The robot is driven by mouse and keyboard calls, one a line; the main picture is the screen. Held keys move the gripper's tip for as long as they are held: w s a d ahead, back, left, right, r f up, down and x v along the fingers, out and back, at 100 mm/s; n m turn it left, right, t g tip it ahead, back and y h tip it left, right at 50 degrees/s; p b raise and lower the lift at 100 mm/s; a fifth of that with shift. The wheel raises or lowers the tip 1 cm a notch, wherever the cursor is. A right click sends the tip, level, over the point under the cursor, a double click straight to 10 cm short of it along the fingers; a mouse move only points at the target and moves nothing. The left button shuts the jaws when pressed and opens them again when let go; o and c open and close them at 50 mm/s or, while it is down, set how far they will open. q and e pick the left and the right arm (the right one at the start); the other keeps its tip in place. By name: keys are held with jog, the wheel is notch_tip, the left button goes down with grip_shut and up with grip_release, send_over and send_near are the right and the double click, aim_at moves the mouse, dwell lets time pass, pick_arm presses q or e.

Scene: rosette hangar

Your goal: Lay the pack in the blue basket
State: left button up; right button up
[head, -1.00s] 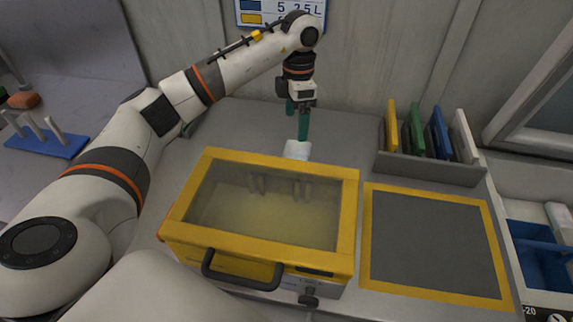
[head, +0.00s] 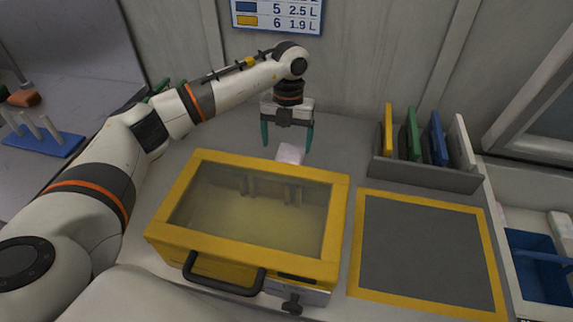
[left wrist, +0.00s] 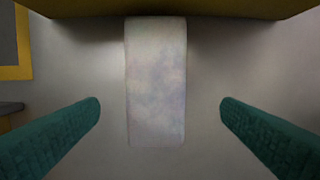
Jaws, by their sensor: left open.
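The pack (head: 290,153), a small whitish block, lies on the grey worktop just behind the yellow glass-lidded box. In the left wrist view the pack (left wrist: 156,80) is a pale, mottled oblong between the two fingers, touching neither. My left gripper (head: 287,140) is open, with green fingers spread wide and pointing down above the pack. The blue basket (head: 535,290) is at the right edge of the head view, partly cut off by the frame. My right gripper is not in view.
The yellow box (head: 250,210) with a dark handle stands in front of the pack. A yellow-bordered grey mat (head: 425,250) lies to its right, bare. A grey rack (head: 425,175) of coloured panels stands behind the mat. A blue peg stand (head: 40,143) is at far left.

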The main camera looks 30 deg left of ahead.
aim_at(287, 159)
pick_arm(q)
jog(key=f, duration=0.1)
jog(key=s+f+p, duration=0.1)
jog(key=f, duration=0.3)
jog(key=shift+s+d+f+p, duration=0.2)
jog(key=shift+s+d+p, duration=0.1)
jog(key=shift+d, duration=0.1)
jog(key=shift+w+f, duration=0.1)
jog(key=shift+f, duration=0.1)
jog(key=c, duration=1.4)
jog(key=shift+o, duration=0.2)
jog(key=shift+r, duration=0.15)
notch_tip(287, 159, up, 18)
jog(key=b, duration=0.1)
